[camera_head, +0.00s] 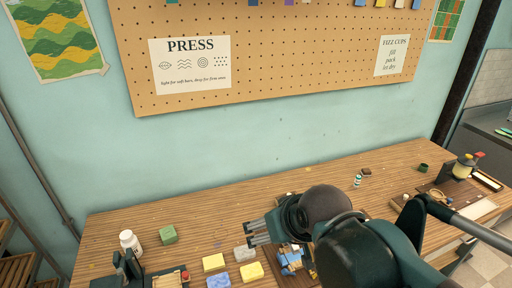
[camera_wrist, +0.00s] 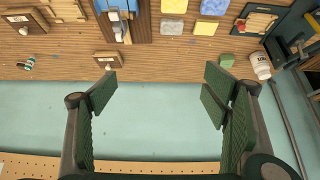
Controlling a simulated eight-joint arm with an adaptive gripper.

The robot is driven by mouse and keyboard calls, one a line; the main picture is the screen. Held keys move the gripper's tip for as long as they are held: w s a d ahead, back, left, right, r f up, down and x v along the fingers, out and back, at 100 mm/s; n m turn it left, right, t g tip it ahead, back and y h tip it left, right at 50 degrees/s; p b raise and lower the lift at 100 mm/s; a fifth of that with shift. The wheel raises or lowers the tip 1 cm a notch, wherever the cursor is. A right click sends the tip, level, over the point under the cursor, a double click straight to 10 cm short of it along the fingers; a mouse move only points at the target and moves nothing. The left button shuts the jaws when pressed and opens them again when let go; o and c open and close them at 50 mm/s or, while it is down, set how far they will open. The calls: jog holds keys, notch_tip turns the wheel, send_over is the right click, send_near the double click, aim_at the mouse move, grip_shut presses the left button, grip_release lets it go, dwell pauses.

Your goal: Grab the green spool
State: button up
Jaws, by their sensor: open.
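A small white and green-teal cylinder (camera_head: 358,181), which looks like the green spool, stands on the wooden table towards the wall, right of my gripper in the head view. It also shows in the wrist view (camera_wrist: 28,63), at the upper left, outside my fingers. A dark green cup-like thing (camera_head: 423,168) stands farther right; I cannot tell for sure which of the two is the spool. My gripper (camera_head: 250,232) is above the table, left of both. In the wrist view my gripper (camera_wrist: 160,95) is wide open, with nothing between its fingers.
Yellow soap bars (camera_head: 214,262), a blue bar (camera_head: 219,280) and a grey bar (camera_head: 245,254) lie at the front. A green block (camera_head: 168,235) and a white bottle (camera_head: 130,242) stand left. The wall is behind the table.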

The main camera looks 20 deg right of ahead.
jog(key=c, duration=1)
jog(key=shift+d, duration=0.15)
jog(key=w+d+f+m+g, duration=0.1)
jog(key=d+f+m, duration=0.25)
jog(key=d, duration=0.25)
jog(key=w+d+f+m+g+h, duration=0.1)
jog(key=w+d+f+m+g, duration=0.15)
jog(key=d+m, duration=0.3)
jog(key=w+d+f+m+g, duration=0.1)
jog(key=d+f+m, duration=0.2)
jog(key=d, duration=0.4)
jog(key=s+d+f+m, duration=0.2)
jog(key=d+f+m, duration=0.1)
jog(key=d+f, duration=0.1)
jog(key=s+d+f+m+g, duration=0.1)
jog(key=s+d+f+m, duration=0.1)
jog(key=d+f+m, duration=0.2)
jog(key=s+d+f+m+g+b, duration=0.1)
jog(key=s+d+f+m, duration=0.1)
jog(key=d, duration=0.5)
jog(key=shift+d+f+m+g+y, duration=0.2)
jog(key=shift+f+m, duration=0.25)
jog(key=shift+f, duration=0.25)
jog(key=shift+d+f+m+g+y, duration=0.1)
jog(key=shift+d+f+m+y, duration=0.1)
jog(key=shift+f+m, duration=0.4)
jog(key=shift+s+d+f, duration=0.35)
jog(key=shift+f, duration=0.15)
jog(key=shift+f, duration=1.3)
